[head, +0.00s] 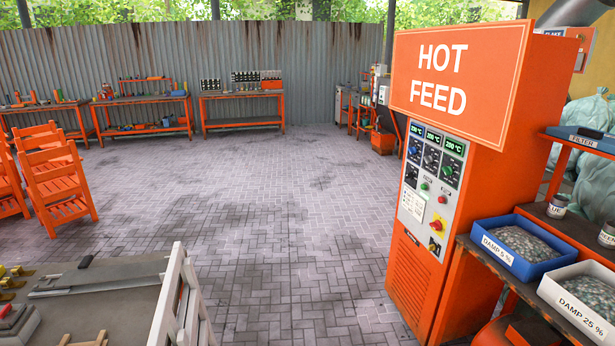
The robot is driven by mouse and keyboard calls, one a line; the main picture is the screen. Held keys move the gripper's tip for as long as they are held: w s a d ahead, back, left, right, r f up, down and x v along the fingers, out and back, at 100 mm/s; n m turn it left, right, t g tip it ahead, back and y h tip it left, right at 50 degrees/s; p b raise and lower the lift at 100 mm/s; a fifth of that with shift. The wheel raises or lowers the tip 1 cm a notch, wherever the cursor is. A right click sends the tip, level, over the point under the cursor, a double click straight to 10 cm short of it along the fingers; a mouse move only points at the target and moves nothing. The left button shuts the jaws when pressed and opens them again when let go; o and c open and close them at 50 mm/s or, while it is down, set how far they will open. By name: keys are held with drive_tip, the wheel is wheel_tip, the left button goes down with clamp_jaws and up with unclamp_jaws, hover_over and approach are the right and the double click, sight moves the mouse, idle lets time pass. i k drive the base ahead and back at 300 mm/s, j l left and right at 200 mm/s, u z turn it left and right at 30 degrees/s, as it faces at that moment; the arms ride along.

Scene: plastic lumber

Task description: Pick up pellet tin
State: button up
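Two small light-coloured tins with labels stand on the shelf unit at the right edge. One tin (557,206) has a label that looks like "BLUE" and stands behind the blue tray. The other tin (607,235) is cut off by the picture's edge, and its label is only partly visible. I cannot tell which of them is the pellet tin. My gripper is not in view.
A blue tray (483,229) marked "DAMP 5 %" and a white tray (573,314) marked "DAMP 25 %" hold pellets in front of the tins. The tall orange "HOT FEED" cabinet (407,275) stands left of them. A grey-topped bench (110,309) is lower left. The middle floor is clear.

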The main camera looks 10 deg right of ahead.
sight(559, 205)
drive_tip(key=i+j+z, duration=0.15)
drive_tip(key=i+z, duration=0.25)
drive_tip(key=i+j+z, duration=0.3)
drive_tip(key=i+z, duration=0.15)
drive_tip(key=i+j+z, duration=0.55)
drive_tip(key=z, duration=1.25)
drive_tip(key=i+j+z, duration=0.15)
drive_tip(key=j, duration=0.25)
drive_tip(key=i, duration=0.1)
